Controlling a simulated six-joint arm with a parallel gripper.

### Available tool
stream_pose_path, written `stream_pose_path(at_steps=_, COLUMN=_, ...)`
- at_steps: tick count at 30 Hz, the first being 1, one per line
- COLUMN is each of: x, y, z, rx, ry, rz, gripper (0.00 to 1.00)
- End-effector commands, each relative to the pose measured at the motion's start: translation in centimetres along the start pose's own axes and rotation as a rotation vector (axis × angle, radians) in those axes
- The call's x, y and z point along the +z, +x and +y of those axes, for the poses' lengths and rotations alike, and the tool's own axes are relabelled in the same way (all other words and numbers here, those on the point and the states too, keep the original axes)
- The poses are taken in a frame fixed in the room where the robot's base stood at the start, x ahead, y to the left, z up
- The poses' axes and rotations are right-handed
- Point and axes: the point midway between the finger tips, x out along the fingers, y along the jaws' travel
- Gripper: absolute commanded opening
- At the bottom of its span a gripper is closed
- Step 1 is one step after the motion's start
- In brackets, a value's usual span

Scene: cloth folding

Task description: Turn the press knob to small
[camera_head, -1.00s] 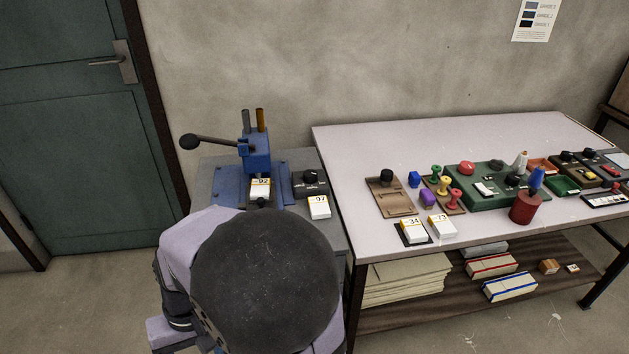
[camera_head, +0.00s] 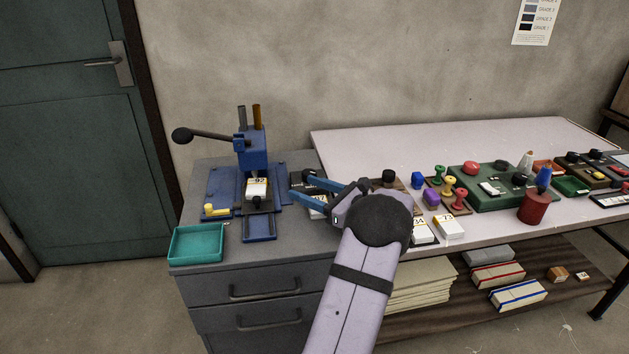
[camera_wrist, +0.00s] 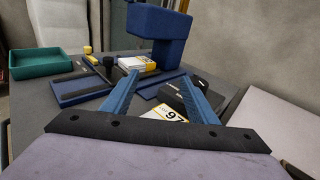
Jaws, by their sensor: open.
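The blue press (camera_head: 256,155) stands on the grey cabinet, with a card marked 92 (camera_head: 257,187) at its middle. Beside its right side is a small black control box (camera_head: 297,179), largely covered by my gripper (camera_head: 298,185). It also shows in the wrist view (camera_wrist: 178,97) with small white lettering on it. The knob on it and its setting cannot be made out now. My gripper is open and empty, its two blue fingers reaching left over the box. In the wrist view the fingers (camera_wrist: 160,80) are spread above the box and a card marked 97 (camera_wrist: 171,113).
A teal tray (camera_head: 197,243) sits at the cabinet's front left. The press's long black-knobbed lever (camera_head: 205,136) sticks out left. A white table (camera_head: 365,145) at right holds stamps, cards and boxes. The cabinet top's front middle is clear.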

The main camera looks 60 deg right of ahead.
Motion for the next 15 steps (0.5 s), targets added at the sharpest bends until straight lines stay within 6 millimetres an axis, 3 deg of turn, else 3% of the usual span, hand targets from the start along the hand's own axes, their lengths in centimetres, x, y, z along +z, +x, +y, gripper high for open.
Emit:
stream_pose_path(at_steps=1, x=-0.8, y=-1.3, z=-1.9, rx=-0.051, ry=0.021, rz=-0.019, gripper=0.53)
stream_pose_path(at_steps=3, x=-1.2, y=-2.5, z=-3.8, rx=-0.102, ry=0.036, rz=-0.043, gripper=0.53)
stream_pose_path(at_steps=6, x=-1.6, y=-3.5, z=-5.3, rx=-0.145, ry=0.045, rz=-0.064, gripper=0.53)
stream_pose_path(at_steps=15, x=-1.6, y=-3.3, z=-5.9, rx=-0.161, ry=0.047, rz=-0.072, gripper=0.53)
